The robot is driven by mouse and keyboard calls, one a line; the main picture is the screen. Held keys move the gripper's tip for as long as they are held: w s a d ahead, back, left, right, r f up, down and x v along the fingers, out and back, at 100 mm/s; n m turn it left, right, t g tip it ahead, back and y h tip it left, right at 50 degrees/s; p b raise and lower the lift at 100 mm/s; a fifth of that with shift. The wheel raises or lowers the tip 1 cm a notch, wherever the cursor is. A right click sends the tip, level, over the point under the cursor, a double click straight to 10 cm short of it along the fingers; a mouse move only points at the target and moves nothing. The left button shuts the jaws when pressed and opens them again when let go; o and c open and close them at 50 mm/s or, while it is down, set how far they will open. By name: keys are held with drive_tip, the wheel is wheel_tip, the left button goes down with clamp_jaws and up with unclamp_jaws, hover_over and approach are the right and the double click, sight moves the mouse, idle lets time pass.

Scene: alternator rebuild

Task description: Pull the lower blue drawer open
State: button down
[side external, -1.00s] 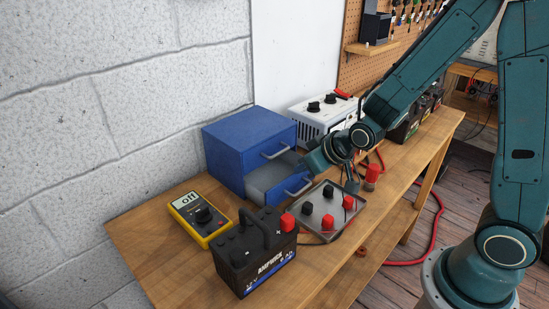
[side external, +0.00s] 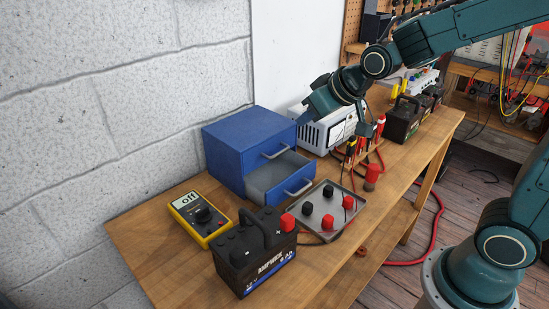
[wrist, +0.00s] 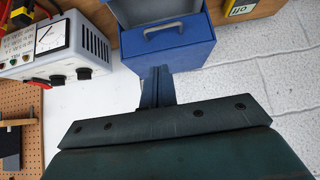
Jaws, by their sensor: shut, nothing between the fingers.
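The blue drawer cabinet (side external: 225,150) stands against the wall at the back left of the bench. Its lower drawer (side external: 262,182) is pulled out, with its grey inside and handle (side external: 299,188) showing. The upper drawer, with its handle (side external: 275,153), is shut. My gripper (side external: 301,118) is shut and empty, raised above and to the right of the cabinet, apart from both handles. In the wrist view my gripper's fingers (wrist: 157,72) are together, near the edge of the cabinet (wrist: 190,57). A handle (wrist: 165,29) and the grey drawer inside (wrist: 145,9) show there.
A grey tray (side external: 318,222) with red and black knobs sits just right of the open drawer. A black battery (side external: 257,262) and a yellow multimeter (side external: 200,219) stand in front.

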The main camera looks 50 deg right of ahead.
drive_tip(key=shift+r, duration=1.5)
drive_tip(key=c, duration=1.5)
unclamp_jaws()
drive_tip(key=shift+f, duration=0.1)
drive_tip(key=shift+c, duration=0.2)
drive_tip(key=n+g, duration=0.5)
drive_tip(key=n, duration=0.8)
hover_over(305, 187)
drive_tip(key=s, duration=0.2)
wheel_tip(305, 187, down, 5)
drive_tip(key=n, duration=0.1)
drive_tip(key=n+g, duration=0.1)
drive_tip(key=n, duration=0.1)
drive_tip(key=s+n, duration=0.1)
drive_tip(key=n, duration=0.1)
drive_tip(key=shift+f, duration=0.3)
drive_tip(key=shift+w+f, duration=0.1)
drive_tip(key=shift+s+x, duration=0.2)
drive_tip(key=shift+x, duration=6.6)
drive_tip(key=shift+d, duration=0.15)
clamp_jaws()
